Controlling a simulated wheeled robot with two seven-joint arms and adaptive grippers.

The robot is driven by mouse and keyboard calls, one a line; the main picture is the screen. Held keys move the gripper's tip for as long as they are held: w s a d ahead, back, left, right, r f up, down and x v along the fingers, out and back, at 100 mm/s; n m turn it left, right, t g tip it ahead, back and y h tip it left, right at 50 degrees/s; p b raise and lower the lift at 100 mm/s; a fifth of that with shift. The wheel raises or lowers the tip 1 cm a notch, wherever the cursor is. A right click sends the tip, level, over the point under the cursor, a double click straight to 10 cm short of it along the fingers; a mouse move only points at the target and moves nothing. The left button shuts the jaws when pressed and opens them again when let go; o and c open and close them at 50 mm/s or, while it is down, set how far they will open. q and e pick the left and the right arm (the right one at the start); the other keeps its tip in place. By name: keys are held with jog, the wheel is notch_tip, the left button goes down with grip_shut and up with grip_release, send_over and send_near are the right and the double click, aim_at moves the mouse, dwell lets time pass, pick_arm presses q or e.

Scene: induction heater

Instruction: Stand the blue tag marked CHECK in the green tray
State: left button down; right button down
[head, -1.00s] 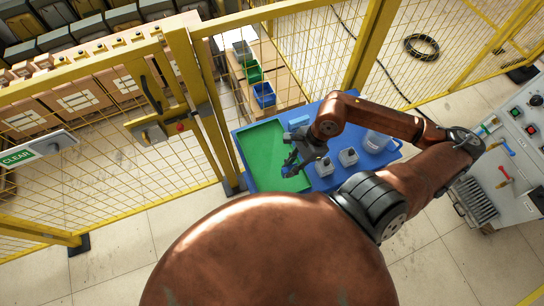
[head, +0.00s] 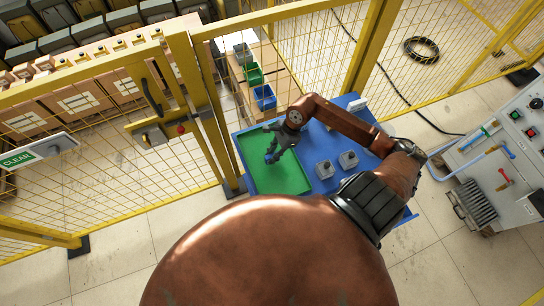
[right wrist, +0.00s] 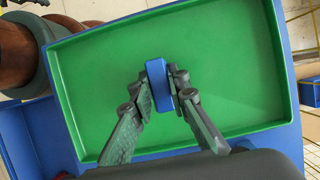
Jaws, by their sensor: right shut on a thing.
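My right gripper (head: 270,156) is over the green tray (head: 292,178), towards its upper middle in the head view. It is shut on the blue tag (right wrist: 158,78), which sits between both fingertips in the right wrist view. The tag also shows as a small blue spot in the head view (head: 271,159). No CHECK marking can be read on the side I see. I cannot tell whether the tag's underside touches the tray floor. The tray looks otherwise empty. My left gripper is out of view.
The tray lies on a blue table. Two small grey blocks with dark knobs (head: 324,169) (head: 348,160) stand right of it. A white item (head: 357,104) is at the far edge. Yellow mesh fencing (head: 205,110) runs close along the table's left. A control console (head: 505,150) is at right.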

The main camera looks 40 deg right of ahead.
jog(key=shift+f, duration=0.6)
jog(key=shift+f, duration=0.15)
jog(key=c, duration=1.8)
grip_release()
jog(key=shift+c, duration=0.2)
jog(key=v, duration=1.2)
jog(key=shift+s, duration=0.1)
